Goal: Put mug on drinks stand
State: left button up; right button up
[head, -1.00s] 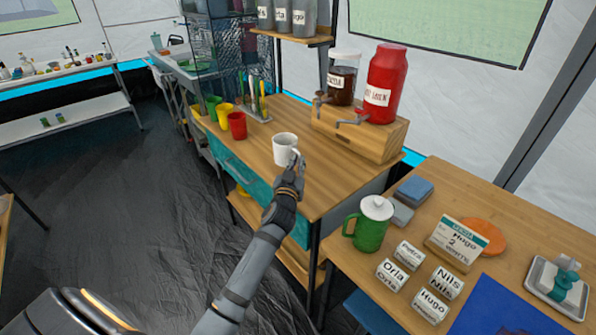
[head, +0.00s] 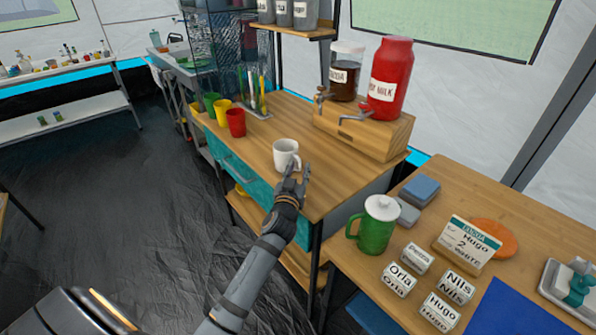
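A white mug (head: 285,154) stands upright on the wooden counter (head: 335,185), near its front edge. My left gripper (head: 299,170) is at the near right side of the mug, by its handle. Its two fingers are spread apart with nothing seen between them. I cannot tell whether a finger touches the mug. The wooden drinks stand (head: 390,140) is at the back right of the counter. It bears a cocoa jar (head: 346,75) and a red milk container (head: 390,80), with taps at the front. My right gripper is not in view.
Red (head: 236,123), yellow (head: 222,113) and green cups stand left of the mug. The right table (head: 420,230) holds a green jug (head: 375,228), name blocks and an order card (head: 467,245). Bare counter lies between mug and stand.

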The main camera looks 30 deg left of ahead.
pick_arm(q)
jog(key=shift+r, duration=0.15)
jog(key=v, duration=1.2)
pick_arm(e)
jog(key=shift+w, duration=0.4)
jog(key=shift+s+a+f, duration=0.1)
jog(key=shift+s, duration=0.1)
